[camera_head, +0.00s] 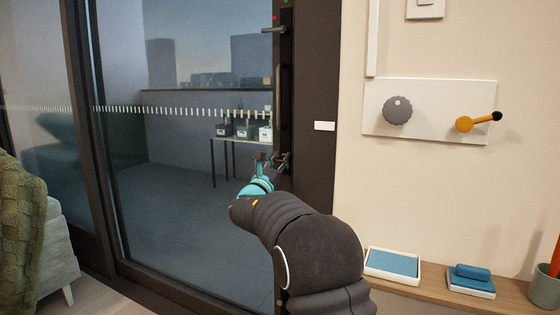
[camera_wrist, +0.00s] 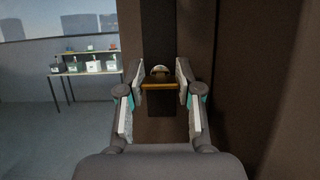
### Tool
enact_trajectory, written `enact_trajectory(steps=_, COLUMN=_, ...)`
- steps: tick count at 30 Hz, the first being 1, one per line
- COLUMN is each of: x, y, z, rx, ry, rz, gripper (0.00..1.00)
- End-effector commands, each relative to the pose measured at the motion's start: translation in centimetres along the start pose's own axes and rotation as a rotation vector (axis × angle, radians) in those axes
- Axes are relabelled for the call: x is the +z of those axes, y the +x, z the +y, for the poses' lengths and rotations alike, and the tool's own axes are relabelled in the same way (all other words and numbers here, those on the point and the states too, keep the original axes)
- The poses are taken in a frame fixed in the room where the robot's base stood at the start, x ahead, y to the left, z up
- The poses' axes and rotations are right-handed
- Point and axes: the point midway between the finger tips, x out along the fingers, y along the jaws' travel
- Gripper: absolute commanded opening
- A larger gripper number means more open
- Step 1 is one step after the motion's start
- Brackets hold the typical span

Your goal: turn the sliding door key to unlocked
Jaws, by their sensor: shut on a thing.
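The sliding door (camera_head: 190,195) is a tall glass panel in a dark frame, seen in the head view. In the wrist view, the key (camera_wrist: 163,86) is a brass-coloured bar lying crosswise in front of a dark upright lock strip. A small pale rounded part shows just above it. My gripper (camera_wrist: 160,80) is shut on the key, one pad at each end of the bar. In the head view, my gripper (camera_head: 268,165) reaches the door's dark edge strip and mostly hides the key there.
A lever (camera_head: 273,30) with red and green dots near it sits higher on the door edge. A wall panel (camera_head: 430,110) with a grey knob and an orange handle is on the right. A shelf (camera_head: 430,283) with blue-topped trays is below. A green-draped seat (camera_head: 30,240) stands left.

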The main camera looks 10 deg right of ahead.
Motion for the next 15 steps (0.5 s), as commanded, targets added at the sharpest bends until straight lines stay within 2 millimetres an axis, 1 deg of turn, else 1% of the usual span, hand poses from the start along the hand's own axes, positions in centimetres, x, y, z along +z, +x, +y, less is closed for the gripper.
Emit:
enact_trajectory(steps=8, x=-0.17, y=-0.07, z=0.05, rx=-0.021, ry=0.051, rz=0.000, gripper=0.00)
enact_trajectory(steps=15, x=-0.24, y=-0.10, z=0.06, rx=-0.081, ry=0.194, rz=-0.002, gripper=0.00)
